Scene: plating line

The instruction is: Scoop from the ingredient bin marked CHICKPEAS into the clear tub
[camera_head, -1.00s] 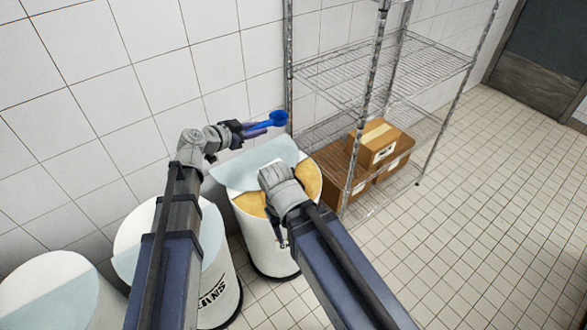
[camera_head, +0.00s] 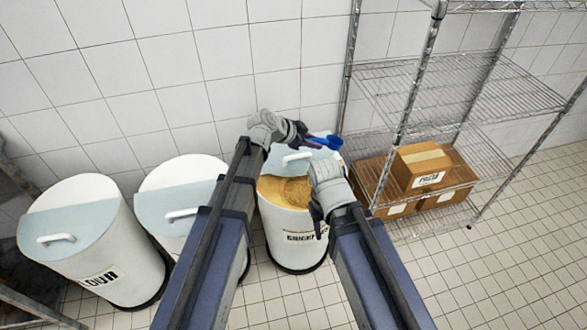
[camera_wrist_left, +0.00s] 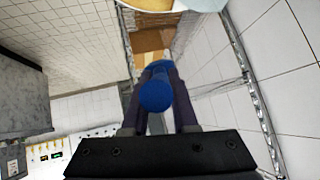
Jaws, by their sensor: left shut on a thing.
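The white CHICKPEAS bin (camera_head: 287,257) stands on the floor, its label partly hidden by my right gripper. Its pale blue lid (camera_head: 290,158) covers the far part, and tan contents (camera_head: 287,190) show in the near opening. My left gripper (camera_head: 307,138) is shut on a blue scoop (camera_head: 331,142) over the bin's far side, near the wall. The scoop (camera_wrist_left: 157,95) also shows between the fingers in the left wrist view, with the bin's rim at the top edge. My right gripper (camera_head: 319,226) hangs before the bin's front; its jaws are unclear. No clear tub shows.
A bin with a FLOUR label (camera_head: 120,268) and another lidded bin (camera_head: 180,177) stand to the left. A wire shelf (camera_head: 450,90) with cardboard boxes (camera_head: 422,165) stands close on the right. The tiled wall is behind; open floor lies at lower right.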

